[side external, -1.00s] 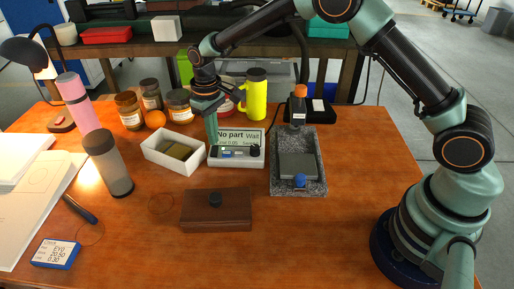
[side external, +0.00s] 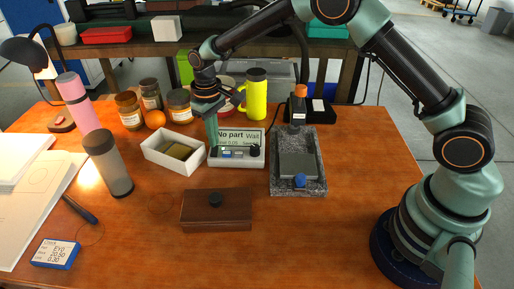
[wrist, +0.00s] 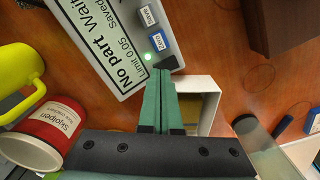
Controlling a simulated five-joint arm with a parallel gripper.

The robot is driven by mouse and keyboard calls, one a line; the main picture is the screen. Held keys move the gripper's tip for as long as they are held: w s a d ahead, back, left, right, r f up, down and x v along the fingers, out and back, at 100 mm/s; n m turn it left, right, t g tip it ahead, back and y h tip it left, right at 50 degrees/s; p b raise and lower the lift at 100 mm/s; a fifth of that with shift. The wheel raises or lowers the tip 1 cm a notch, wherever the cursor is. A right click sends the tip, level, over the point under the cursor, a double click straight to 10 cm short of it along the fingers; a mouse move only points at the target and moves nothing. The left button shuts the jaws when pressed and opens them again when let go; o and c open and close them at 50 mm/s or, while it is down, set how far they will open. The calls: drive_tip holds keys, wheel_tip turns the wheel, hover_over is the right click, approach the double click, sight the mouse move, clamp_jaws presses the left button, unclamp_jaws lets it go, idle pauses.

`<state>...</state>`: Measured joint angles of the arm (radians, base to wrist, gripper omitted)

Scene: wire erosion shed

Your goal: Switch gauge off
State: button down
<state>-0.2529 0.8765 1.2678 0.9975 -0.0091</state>
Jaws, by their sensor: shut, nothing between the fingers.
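The gauge readout (side external: 238,143) is a pale box with a lit screen reading "No part Wait", at mid-table. In the wrist view its screen (wrist: 98,35) is upside down and tilted, with a white button (wrist: 148,15), a blue-grey button (wrist: 158,41) and a lit green lamp (wrist: 147,57). A dark round knob (side external: 255,150) is at its right end. My gripper (side external: 213,148) is shut and empty, pointing down at the readout's left end. In the wrist view the fingertips (wrist: 162,73) lie beside the green lamp; I cannot tell whether they touch the case.
An open white box (side external: 155,155) stands close left of the readout. The granite gauge stand (side external: 312,185) is to the right, with an orange-topped probe (side external: 300,92). A yellow mug (side external: 257,97) and jars stand behind. A brown box (side external: 217,212) is in front.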

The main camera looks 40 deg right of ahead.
drive_tip(key=shift+f, duration=0.6)
idle(0.3)
drive_tip(key=shift+r, duration=3.55)
drive_tip(key=s+d+r+m+t, duration=0.1)
drive_tip(key=s+d+r, duration=0.3)
drive_tip(key=r, duration=0.2)
drive_tip(key=s+d+r+t, duration=0.2)
drive_tip(key=s+d+r, duration=0.15)
drive_tip(key=r, duration=0.35)
drive_tip(key=s+d+m+t, duration=0.1)
drive_tip(key=s+d, duration=0.1)
drive_tip(key=s, duration=0.5)
drive_tip(key=s+d+m+t, duration=0.1)
drive_tip(key=s+d, duration=0.2)
drive_tip(key=s, duration=0.4)
drive_tip(key=shift+s+d+r+t, duration=0.2)
drive_tip(key=shift+d+r+t, duration=0.1)
drive_tip(key=shift+r, duration=0.15)
